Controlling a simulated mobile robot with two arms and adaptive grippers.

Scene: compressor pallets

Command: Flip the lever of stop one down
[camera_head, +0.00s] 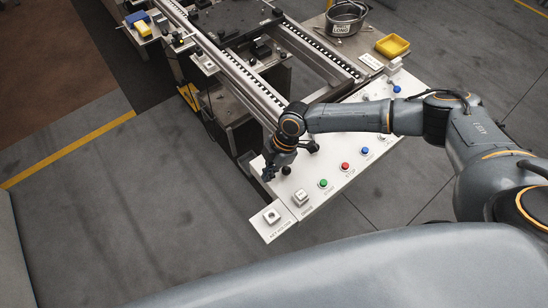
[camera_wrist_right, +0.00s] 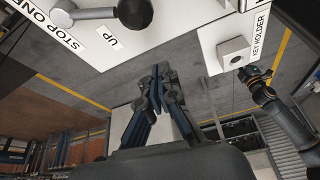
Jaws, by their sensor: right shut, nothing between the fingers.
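The stop one lever is a grey rod with a round black knob (camera_wrist_right: 135,13) at the top of the right wrist view, beside the "STOP ONE" and "UP" labels. In the head view a black knob (camera_head: 286,170) stands on the white control panel (camera_head: 316,199), just right of my right gripper (camera_head: 268,173). My right gripper (camera_wrist_right: 160,72) is shut and empty, with its fingertips below and right of the knob and apart from it in the wrist view. My left gripper (camera_wrist_right: 256,86) seems to show at the right of the wrist view, too small to judge.
A key holder (camera_head: 271,215) sits at the panel's near end. A green button (camera_head: 323,183), red button (camera_head: 345,165) and blue button (camera_head: 365,151) line the panel. Another black knob (camera_head: 313,147) stands behind. The conveyor (camera_head: 245,80) runs beyond. Floor left of the panel is clear.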

